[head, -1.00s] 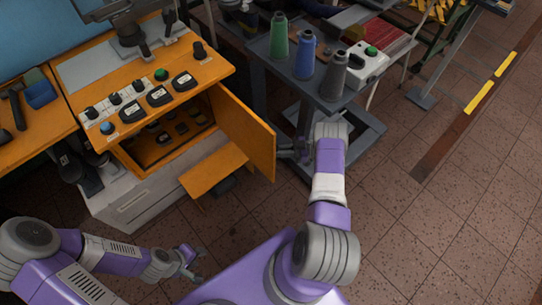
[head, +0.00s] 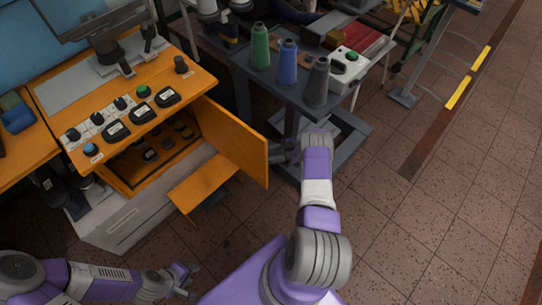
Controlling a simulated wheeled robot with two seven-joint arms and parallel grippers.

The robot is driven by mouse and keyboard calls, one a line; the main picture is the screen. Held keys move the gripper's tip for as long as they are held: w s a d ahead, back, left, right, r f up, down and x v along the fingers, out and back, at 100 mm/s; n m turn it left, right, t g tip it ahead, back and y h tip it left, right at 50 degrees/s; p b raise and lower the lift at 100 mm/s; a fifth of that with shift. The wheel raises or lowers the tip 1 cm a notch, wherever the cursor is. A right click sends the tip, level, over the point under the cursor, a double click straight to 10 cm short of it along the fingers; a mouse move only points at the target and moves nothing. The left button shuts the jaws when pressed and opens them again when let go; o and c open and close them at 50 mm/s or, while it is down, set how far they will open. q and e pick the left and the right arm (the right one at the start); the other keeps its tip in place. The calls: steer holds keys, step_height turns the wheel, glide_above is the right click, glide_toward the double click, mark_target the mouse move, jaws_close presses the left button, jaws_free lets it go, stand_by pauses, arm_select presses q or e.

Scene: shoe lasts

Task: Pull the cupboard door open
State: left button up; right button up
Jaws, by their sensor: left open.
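The orange cupboard door (head: 232,140) stands wide open, swung out to the right of the cupboard (head: 120,172). Black controls show inside the cupboard. My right gripper (head: 278,152) is at the outer edge of the door, on its right side. The fingers are small and partly dark, so I cannot tell whether they touch the door or are closed. My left gripper (head: 186,280) is open and empty, low in front of the cupboard and well away from the door.
A grey trolley (head: 283,92) with green, blue and grey thread cones stands close behind my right gripper. Tiled floor (head: 430,210) is free on the right.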

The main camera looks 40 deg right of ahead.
steer(key=shift+o, duration=0.4)
steer(key=shift+s, duration=0.1)
steer(key=v, duration=0.7)
steer(key=shift+d, duration=0.3)
steer(key=shift+s+r, duration=0.1)
stand_by(0.4)
